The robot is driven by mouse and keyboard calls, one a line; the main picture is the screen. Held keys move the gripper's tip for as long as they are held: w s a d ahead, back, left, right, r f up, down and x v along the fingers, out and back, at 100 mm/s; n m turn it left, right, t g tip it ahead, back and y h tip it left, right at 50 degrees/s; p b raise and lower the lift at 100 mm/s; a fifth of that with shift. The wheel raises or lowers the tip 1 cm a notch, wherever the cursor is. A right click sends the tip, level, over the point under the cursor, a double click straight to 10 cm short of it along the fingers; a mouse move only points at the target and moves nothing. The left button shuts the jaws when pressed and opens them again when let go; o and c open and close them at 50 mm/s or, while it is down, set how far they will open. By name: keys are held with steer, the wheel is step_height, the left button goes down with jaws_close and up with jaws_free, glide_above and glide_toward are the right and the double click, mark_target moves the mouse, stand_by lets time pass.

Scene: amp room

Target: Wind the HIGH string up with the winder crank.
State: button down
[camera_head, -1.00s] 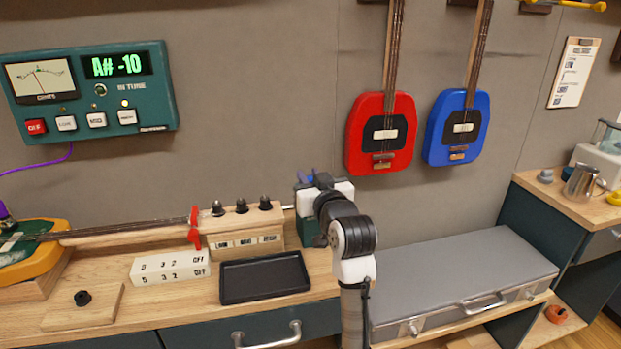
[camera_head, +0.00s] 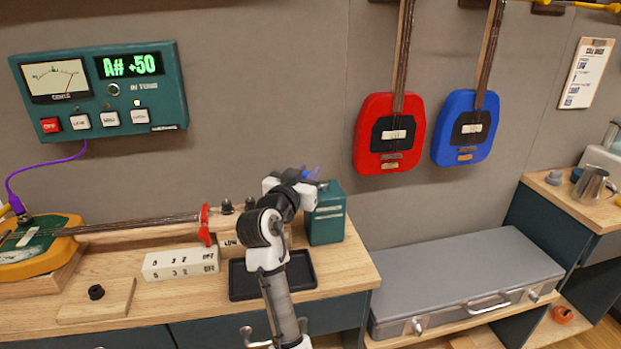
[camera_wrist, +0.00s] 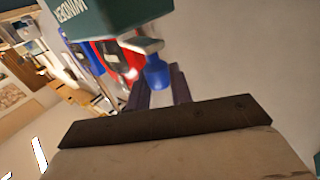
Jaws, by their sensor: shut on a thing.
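The winder is a teal box (camera_head: 326,212) at the bench's right end; it also shows at the top of the wrist view (camera_wrist: 105,15). Its crank has a grey arm and a blue handle (camera_wrist: 157,74). My gripper (camera_head: 308,178) is shut on the blue handle, left of the box's top. The fingers partly hide the crank. The stringed instrument (camera_head: 40,252) lies along the bench, its headstock pegs (camera_head: 227,206) partly hidden behind my arm. The tuner (camera_head: 100,85) reads "A# +50", needle to the right, with a light lit above its rightmost button.
A black tray (camera_head: 240,283), a white numbered block (camera_head: 180,263) and a wooden board with a black knob (camera_head: 97,292) lie on the bench. Red and blue guitars hang on the wall. A grey case (camera_head: 465,275) lies to the right.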

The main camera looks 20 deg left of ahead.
steer(key=shift+w+a+m+g+h+b, duration=0.2)
steer(key=shift+m+h+b, duration=0.3)
steer(key=shift+h, duration=0.4)
steer(key=shift+w+a+m+g+h+b, duration=0.15)
steer(key=shift+w+a+m+h+b, duration=0.15)
steer(key=shift+m+h, duration=0.5)
steer(key=shift+w+a+m+g+h+b, duration=0.15)
steer(key=shift+m+h+b, duration=0.3)
steer(key=shift+h, duration=0.55)
steer(key=c, duration=1.3)
jaws_free()
steer(key=b+v, duration=0.2)
steer(key=v, duration=1.1)
steer(key=shift+s+a+b, duration=0.2)
steer(key=shift+s+b, duration=0.15)
